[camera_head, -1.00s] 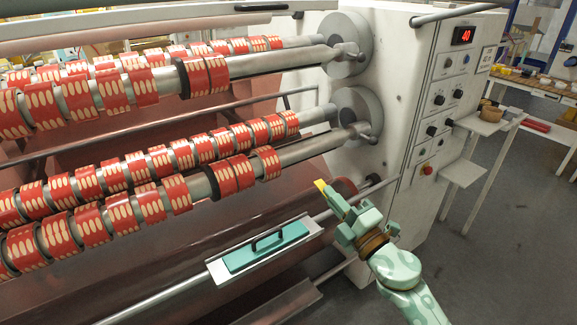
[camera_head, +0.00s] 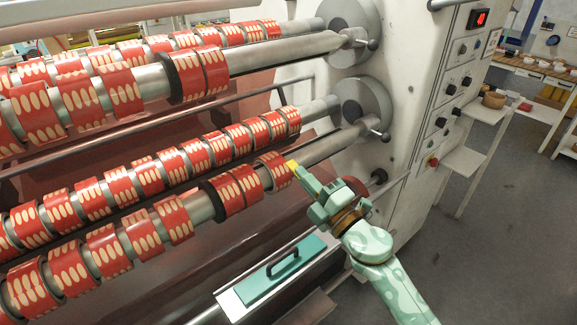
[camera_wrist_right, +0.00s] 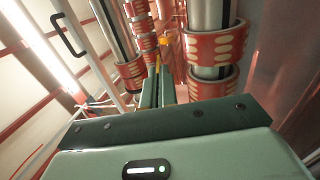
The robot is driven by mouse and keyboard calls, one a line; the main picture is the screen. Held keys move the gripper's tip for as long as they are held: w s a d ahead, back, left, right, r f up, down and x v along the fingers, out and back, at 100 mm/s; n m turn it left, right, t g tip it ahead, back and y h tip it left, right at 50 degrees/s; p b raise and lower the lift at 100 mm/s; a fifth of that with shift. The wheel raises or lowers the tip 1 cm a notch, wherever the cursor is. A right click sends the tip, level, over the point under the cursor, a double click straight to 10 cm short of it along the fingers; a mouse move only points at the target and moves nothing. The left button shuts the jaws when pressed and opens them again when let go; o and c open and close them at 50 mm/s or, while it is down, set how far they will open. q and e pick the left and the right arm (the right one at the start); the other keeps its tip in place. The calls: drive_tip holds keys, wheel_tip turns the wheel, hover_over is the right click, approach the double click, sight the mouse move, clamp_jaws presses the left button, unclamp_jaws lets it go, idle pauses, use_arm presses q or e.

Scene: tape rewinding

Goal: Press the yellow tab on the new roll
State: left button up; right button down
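The roll (camera_head: 273,172) at the right end of the lower front shaft is red with cream ovals. My right gripper (camera_head: 299,172) is at its right edge, fingers pointing up-left. A small yellow tab (camera_head: 291,165) sits at the fingertips, beside or against the roll; contact is unclear. In the right wrist view the two green fingers (camera_wrist_right: 160,88) are close together, with yellow (camera_wrist_right: 159,62) between their tips and an orange-yellow patch (camera_wrist_right: 165,38) beyond. The gripper looks shut on the yellow tab. My left gripper is not in view.
More red rolls line the lower shafts (camera_head: 322,148) and upper shafts (camera_head: 288,57). A teal plate with a black handle (camera_head: 283,265) lies below my right gripper. The machine's white side panel (camera_head: 425,110) stands to the right, with open floor (camera_head: 480,250) beyond.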

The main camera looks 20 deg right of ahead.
drive_tip(key=shift+w+a+f+b, duration=0.15)
drive_tip(key=shift+w+f+b, duration=0.3)
drive_tip(key=shift+b, duration=0.15)
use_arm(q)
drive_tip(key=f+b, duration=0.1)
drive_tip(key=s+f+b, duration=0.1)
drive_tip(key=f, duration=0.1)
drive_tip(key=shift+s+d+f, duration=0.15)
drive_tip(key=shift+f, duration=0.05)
use_arm(e)
drive_tip(key=shift+w+a+f, duration=0.2)
drive_tip(key=shift+w+f, duration=0.35)
drive_tip(key=shift+w+a+f, duration=0.2)
drive_tip(key=shift+w+f, duration=0.3)
drive_tip(key=shift+w, duration=0.05)
use_arm(q)
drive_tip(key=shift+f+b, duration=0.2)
drive_tip(key=shift+b, duration=0.2)
use_arm(e)
drive_tip(key=shift+w+f, duration=0.15)
drive_tip(key=shift+f, duration=0.05)
